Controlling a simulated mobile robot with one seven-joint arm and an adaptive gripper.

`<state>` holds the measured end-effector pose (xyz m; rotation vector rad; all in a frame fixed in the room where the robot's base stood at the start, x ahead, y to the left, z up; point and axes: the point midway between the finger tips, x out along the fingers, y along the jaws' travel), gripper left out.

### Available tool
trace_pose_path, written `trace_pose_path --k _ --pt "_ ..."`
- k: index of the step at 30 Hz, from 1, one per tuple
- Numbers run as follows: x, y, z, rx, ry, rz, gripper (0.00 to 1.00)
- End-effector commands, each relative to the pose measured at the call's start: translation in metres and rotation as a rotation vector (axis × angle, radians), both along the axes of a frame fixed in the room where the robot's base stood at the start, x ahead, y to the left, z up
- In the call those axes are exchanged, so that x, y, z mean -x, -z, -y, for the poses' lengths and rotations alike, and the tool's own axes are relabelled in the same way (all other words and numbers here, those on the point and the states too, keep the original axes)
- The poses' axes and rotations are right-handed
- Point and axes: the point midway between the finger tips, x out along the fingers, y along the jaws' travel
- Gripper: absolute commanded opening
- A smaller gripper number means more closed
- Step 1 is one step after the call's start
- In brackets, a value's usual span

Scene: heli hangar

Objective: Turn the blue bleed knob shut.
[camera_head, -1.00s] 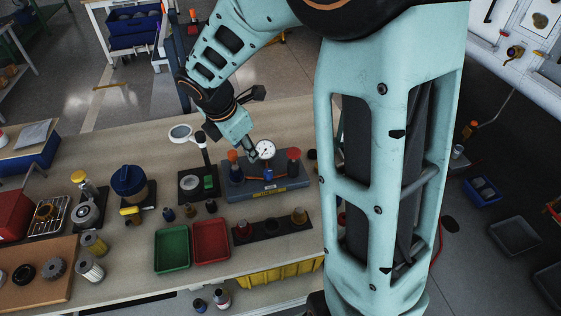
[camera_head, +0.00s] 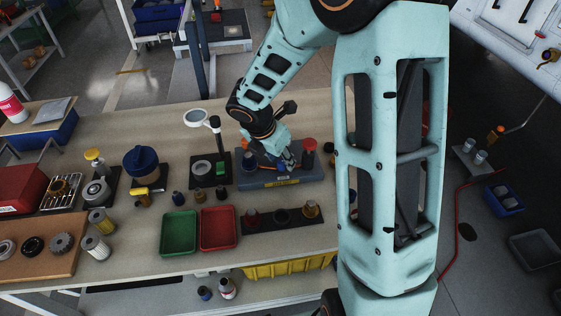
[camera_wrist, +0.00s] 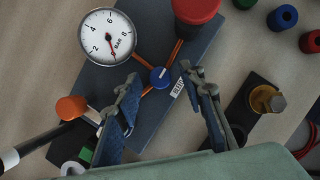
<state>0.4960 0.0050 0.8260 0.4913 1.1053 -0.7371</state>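The blue bleed knob (camera_wrist: 160,77) is round with a white line on top, tilted to the upper right in the wrist view. It stands on a dark blue-grey base (camera_wrist: 95,80) where orange-brown pipes meet, below the pressure gauge (camera_wrist: 107,36). My gripper (camera_wrist: 161,84) is open; its two fingertips appear on either side of the knob with visible gaps, and nothing is between the pads. I cannot tell its height above the knob. In the head view my gripper (camera_head: 286,163) is over the base (camera_head: 300,178) and hides most of the knob area.
A green tray (camera_head: 179,233), a red tray (camera_head: 219,228) and a dark strip with several fittings (camera_head: 283,217) lie in front. A magnifier lamp (camera_head: 196,118) stands left.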

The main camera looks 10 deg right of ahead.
Motion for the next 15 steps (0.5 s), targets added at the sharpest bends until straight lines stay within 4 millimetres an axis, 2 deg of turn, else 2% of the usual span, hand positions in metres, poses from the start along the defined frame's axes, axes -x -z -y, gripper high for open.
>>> trace_pose_path --k 11,15 --pt "-0.0016 0.0051 0.0013 -0.001 0.0 0.001 0.36" --pt "-0.0015 0.005 0.0013 -0.001 0.0 0.001 0.2"
